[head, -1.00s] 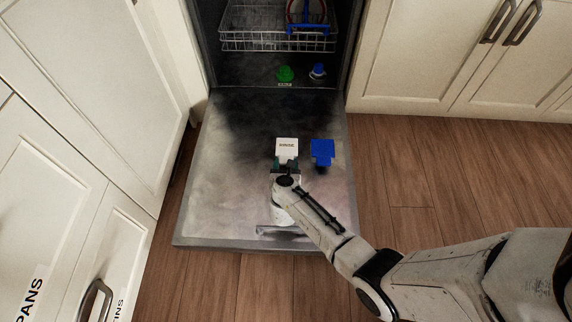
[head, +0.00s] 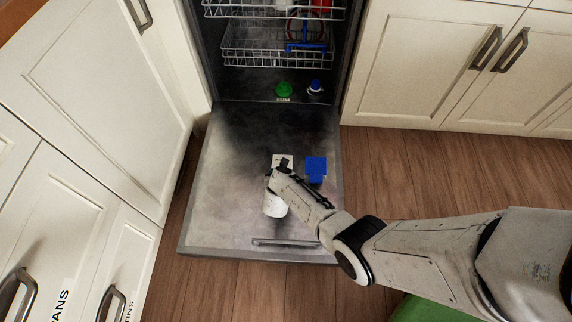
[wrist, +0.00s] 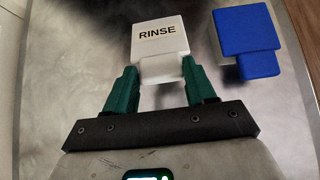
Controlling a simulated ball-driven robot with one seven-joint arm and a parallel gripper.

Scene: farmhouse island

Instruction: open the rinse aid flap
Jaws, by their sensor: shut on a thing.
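The white rinse aid flap (wrist: 159,38), lettered RINSE, lies on the inside of the lowered dishwasher door (head: 225,215). In the head view the flap (head: 281,160) is partly covered by my arm's end. My gripper (wrist: 160,75) has its two green fingers on either side of the flap's narrower white tab and is shut on it. The flap looks closed against the door. In the head view the fingers are mostly hidden behind my wrist.
A blue flap (head: 316,167) with its own tab sits just right of the white one. A green cap (head: 284,89) and a blue-topped part (head: 315,87) sit inside the dishwasher, below the wire rack (head: 270,50). Cabinets flank both sides; wooden floor (head: 420,185) lies clear at right.

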